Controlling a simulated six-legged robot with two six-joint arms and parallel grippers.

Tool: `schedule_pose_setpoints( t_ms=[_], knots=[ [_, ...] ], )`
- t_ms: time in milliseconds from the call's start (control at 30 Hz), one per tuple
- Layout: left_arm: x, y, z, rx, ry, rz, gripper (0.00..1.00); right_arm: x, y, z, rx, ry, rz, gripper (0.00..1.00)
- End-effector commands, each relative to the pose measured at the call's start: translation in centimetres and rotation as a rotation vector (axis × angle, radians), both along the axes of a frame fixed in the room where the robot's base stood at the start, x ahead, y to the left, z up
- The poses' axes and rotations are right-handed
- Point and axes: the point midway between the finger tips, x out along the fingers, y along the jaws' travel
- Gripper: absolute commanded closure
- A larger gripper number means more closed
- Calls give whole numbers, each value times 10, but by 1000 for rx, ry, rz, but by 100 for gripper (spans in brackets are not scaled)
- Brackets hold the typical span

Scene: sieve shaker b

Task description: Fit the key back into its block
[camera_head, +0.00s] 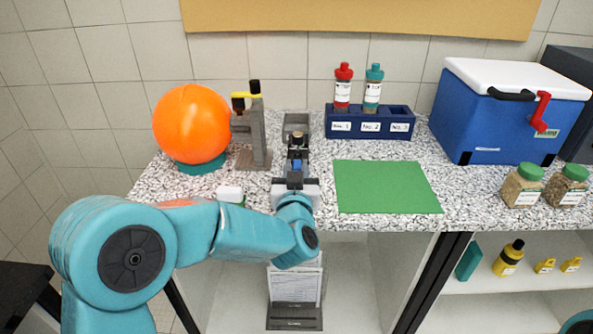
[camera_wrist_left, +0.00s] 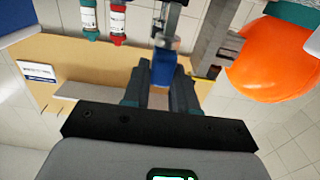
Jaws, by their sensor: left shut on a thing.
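My left gripper (camera_head: 297,166) reaches in over the counter and is shut on the blue grip of the key (camera_head: 297,164). The key also shows in the left wrist view (camera_wrist_left: 163,70), between the dark fingers (camera_wrist_left: 158,82), with a light metal-coloured part beyond the blue. A grey block (camera_head: 296,119) stands on the counter just beyond the key's far end. In the left wrist view, grey metal parts (camera_wrist_left: 172,14) lie in line with the key. I cannot tell whether the key touches the block or is inside it. My right gripper is out of view.
Left of the gripper stand a grey upright fixture (camera_head: 258,135) and an orange ball (camera_head: 191,124) on a teal base. Right are a blue rack (camera_head: 368,129) with red- and teal-capped bottles, a green mat (camera_head: 386,187) and a blue cooler (camera_head: 500,125).

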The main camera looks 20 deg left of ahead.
Motion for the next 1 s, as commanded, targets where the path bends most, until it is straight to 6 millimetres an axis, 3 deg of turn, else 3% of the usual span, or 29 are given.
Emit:
schedule_pose_setpoints(
  t_ms=[1000],
  knots=[
    [0,0,-19,0,0,0,100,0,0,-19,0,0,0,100]
  ],
)
